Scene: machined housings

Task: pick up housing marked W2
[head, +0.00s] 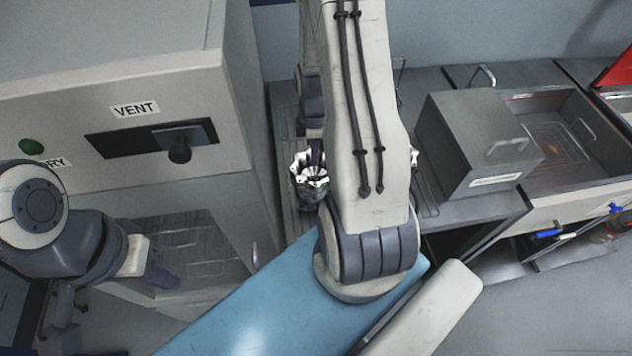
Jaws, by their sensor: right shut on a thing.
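A small bright metal housing (309,182) with a dark lower part shows just left of my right forearm, above the grey bench. No W2 mark can be read on it. My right gripper (316,156) is mostly hidden behind the forearm; its dark part meets the top of the housing, and it is shut on it. Another small bright metal piece (414,158) peeks out at the right edge of the forearm; the rest of it is hidden. My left gripper (162,277) is at the lower left, far from the housing; its fingers cannot be made out clearly.
A large grey cabinet with a VENT label (134,109) stands at the left, with a glass-fronted compartment (190,240) below. A grey box (462,135) with a handle stands on the right, beside an open-topped basin (560,130). A red thing (617,70) is at the right edge.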

